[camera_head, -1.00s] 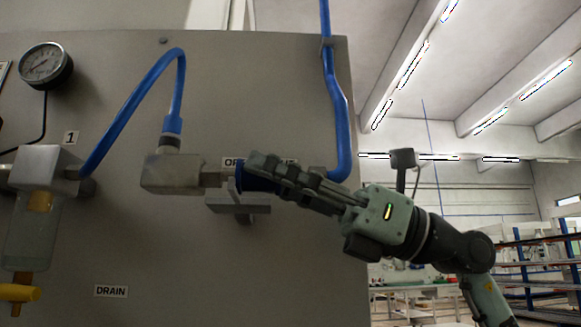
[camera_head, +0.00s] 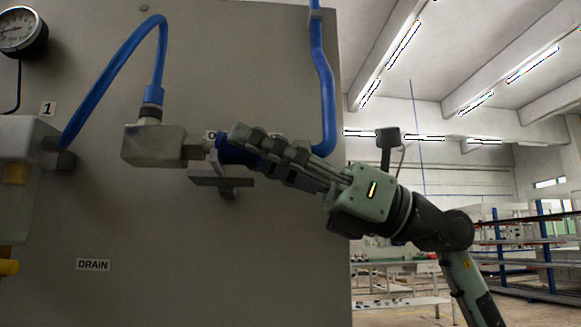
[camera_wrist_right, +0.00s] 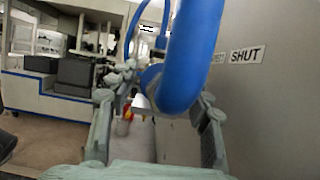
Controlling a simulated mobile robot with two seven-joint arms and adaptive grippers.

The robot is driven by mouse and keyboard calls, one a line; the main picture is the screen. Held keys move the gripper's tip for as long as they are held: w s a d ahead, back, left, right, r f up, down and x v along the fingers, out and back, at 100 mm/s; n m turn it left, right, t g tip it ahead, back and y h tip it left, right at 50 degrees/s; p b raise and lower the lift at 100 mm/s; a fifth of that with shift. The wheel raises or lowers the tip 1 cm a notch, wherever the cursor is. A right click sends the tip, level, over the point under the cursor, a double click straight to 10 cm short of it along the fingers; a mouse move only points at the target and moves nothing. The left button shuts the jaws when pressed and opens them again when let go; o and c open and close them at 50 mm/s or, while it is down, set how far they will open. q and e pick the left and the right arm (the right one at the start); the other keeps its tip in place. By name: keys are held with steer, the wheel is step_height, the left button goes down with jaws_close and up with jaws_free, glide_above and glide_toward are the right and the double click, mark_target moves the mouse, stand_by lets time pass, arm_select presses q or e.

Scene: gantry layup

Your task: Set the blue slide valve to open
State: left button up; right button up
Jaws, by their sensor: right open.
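The blue slide valve's blue sleeve (camera_head: 238,154) sits on the line right of a metal block (camera_head: 153,146), partly hidden by my right gripper. My right gripper (camera_head: 240,142) is open, its fingers reaching in from the right over the sleeve. In the right wrist view its fingers (camera_wrist_right: 156,100) stand apart on either side of the line, and a blue hose (camera_wrist_right: 193,55) fills the space in front of the camera. I cannot tell whether the fingers touch the sleeve. A SHUT label (camera_wrist_right: 246,55) shows there; in the head view only the first letter of the OPEN label (camera_head: 210,135) shows. My left gripper is not in view.
The grey panel (camera_head: 150,220) carries a gauge (camera_head: 20,32), a filter bowl (camera_head: 18,190) and a DRAIN label (camera_head: 93,265). A bracket (camera_head: 220,178) sits just below the valve. Shelving (camera_head: 520,245) stands far behind at right.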

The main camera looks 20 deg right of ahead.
steer(key=v, duration=1.1)
